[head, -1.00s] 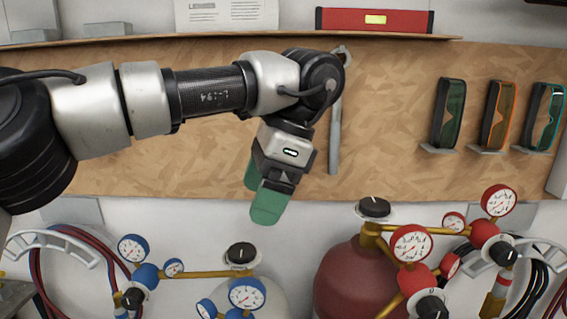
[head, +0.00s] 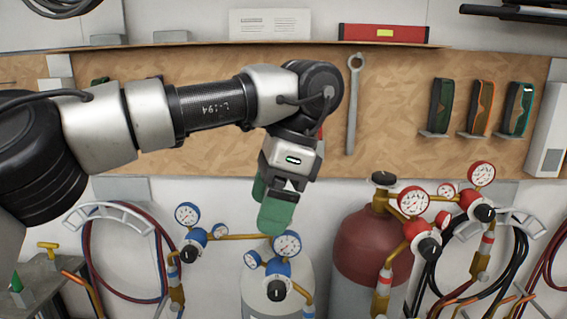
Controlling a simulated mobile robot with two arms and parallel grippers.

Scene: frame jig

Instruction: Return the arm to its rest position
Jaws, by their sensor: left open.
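My left arm reaches in from the left across the head view, in front of a wooden wall board. My left gripper (head: 270,212) has green fingers that point down. It is open, and I see nothing between the fingers. It hangs in front of the white cylinder's blue gauges (head: 287,245), and I cannot tell how far apart they are. My right gripper is not in view.
A wrench (head: 354,105) hangs on the wooden board (head: 395,95), right of my wrist. Goggles (head: 442,106) sit on holders at the right. A red cylinder (head: 368,245) with red gauges (head: 413,201) and a white cylinder (head: 262,292) stand below. A red level (head: 383,33) lies on the shelf.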

